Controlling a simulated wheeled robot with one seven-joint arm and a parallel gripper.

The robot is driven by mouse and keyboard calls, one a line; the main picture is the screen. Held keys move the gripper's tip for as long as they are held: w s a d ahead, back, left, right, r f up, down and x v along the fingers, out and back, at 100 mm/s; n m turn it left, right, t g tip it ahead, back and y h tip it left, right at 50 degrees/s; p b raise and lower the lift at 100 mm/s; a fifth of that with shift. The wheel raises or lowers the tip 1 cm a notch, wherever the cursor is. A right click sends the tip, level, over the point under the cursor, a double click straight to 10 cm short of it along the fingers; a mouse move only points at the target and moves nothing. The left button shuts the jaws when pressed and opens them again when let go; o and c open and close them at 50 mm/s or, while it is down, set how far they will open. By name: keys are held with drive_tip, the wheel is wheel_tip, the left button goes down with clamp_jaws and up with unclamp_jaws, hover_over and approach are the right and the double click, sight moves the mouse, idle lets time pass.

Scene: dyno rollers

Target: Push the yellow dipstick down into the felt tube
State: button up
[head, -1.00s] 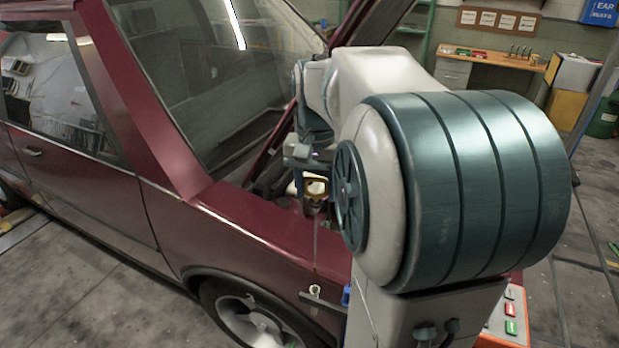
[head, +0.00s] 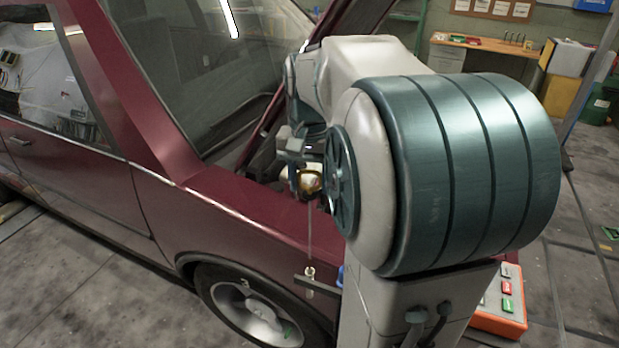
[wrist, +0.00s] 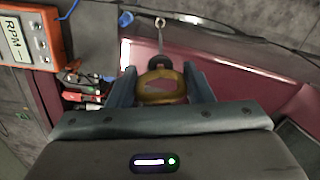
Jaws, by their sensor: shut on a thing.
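The yellow dipstick handle (wrist: 160,88) is a loop held between the two blue-grey fingers of my gripper (wrist: 161,86). In the head view, my gripper (head: 308,178) is beside the fender, shut on the yellow handle (head: 311,183). A thin rod (head: 309,230) hangs straight down from it. Below is a small pale tube (head: 309,277) on a dark bracket, in front of the fender. The rod's lower end meets the tube's mouth in the head view; I cannot tell how far inside it is. In the wrist view, a pale ring (wrist: 160,23) shows at the rod's far end.
The dark red car's fender (head: 240,210) and front wheel (head: 255,312) are close to the tube. An orange control box (head: 503,300) with coloured buttons stands at right. A blue item (head: 341,276) is just right of the tube. Open floor lies in front.

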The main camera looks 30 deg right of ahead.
sight(310, 195)
drive_tip(key=shift+f, duration=0.15)
idle(0.3)
drive_tip(key=shift+f+b, duration=1.45)
drive_tip(key=shift+f, duration=0.45)
drive_tip(key=shift+r, duration=0.2)
